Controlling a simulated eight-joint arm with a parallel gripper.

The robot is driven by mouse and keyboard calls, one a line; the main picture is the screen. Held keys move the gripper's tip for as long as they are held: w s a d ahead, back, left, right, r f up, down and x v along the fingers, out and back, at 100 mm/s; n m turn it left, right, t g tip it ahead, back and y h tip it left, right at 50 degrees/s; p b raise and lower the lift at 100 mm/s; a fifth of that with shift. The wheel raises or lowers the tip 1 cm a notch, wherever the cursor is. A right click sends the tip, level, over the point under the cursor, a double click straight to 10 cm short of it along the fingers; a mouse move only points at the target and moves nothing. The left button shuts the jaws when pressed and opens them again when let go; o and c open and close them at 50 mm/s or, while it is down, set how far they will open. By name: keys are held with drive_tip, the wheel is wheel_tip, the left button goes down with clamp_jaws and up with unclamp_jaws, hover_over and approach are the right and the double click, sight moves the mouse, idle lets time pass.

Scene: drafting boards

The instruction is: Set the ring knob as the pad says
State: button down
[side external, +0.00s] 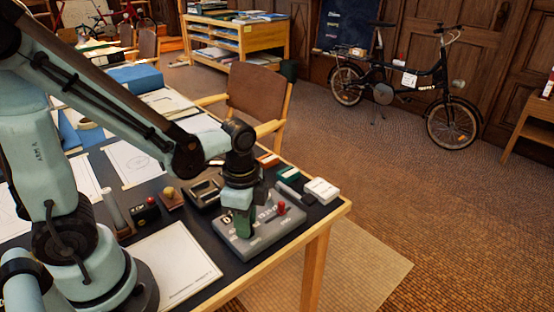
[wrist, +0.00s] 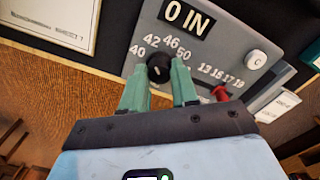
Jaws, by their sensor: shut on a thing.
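A grey control box (side external: 262,240) lies near the table's front right corner; its face also shows in the wrist view (wrist: 210,45). It carries a black round knob (wrist: 158,62) with a small pale mark, amid the numbers 40, 42, 46 and 50. My gripper (wrist: 159,74) is shut on this knob, one green finger on each side. In the side view my gripper (side external: 244,226) points down at the box and hides the knob. A sign on the box reads "0 IN". The exact number the mark faces is hard to tell. I cannot identify or read the pad.
The box also has a red knob (wrist: 221,93) by smaller numbers from 13 to 19 and a white button marked C (wrist: 256,60). Small coloured blocks (side external: 288,174) and a white block (side external: 321,190) stand behind it. A white sheet (side external: 172,268) lies left.

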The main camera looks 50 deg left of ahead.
drive_tip(key=n, duration=0.6)
idle(0.3)
drive_tip(key=shift+n, duration=0.3)
drive_tip(key=c, duration=0.8)
unclamp_jaws()
drive_tip(key=shift+c, duration=0.2)
drive_tip(key=shift+r, duration=0.1)
wheel_tip(320, 180, up, 12)
